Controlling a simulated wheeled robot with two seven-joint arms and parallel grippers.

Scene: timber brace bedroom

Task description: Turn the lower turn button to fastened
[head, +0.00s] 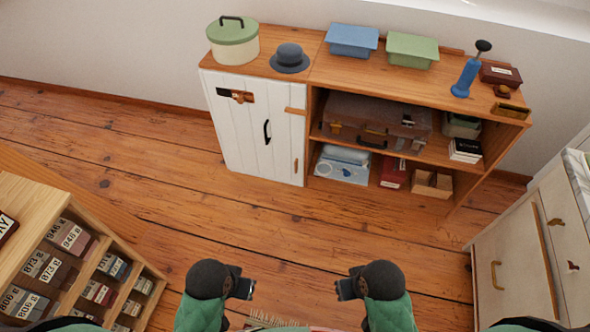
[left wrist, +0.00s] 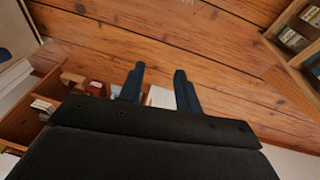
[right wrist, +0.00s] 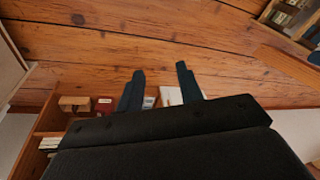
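The white plank door (head: 243,125) of the low wooden cabinet looks closed. Near its right edge the upper turn button (head: 295,111), a small wooden piece, lies horizontally across the door edge. The lower turn button (head: 296,165) is also a small wooden piece and stands upright close to the door's edge. A black handle (head: 267,132) is on the door. My left gripper (head: 247,289) and right gripper (head: 343,289) are in front of my body, well short of the cabinet. In the wrist views the left fingers (left wrist: 160,88) and right fingers (right wrist: 161,88) are apart with nothing between them.
Open shelves (head: 460,174) beside the door hold a suitcase (head: 372,114), books and boxes. Tins, a hat (head: 289,58) and a blue tool (head: 467,78) stand on top. A label-drawer unit (head: 70,255) is at left, a cream drawer chest (head: 515,265) at right.

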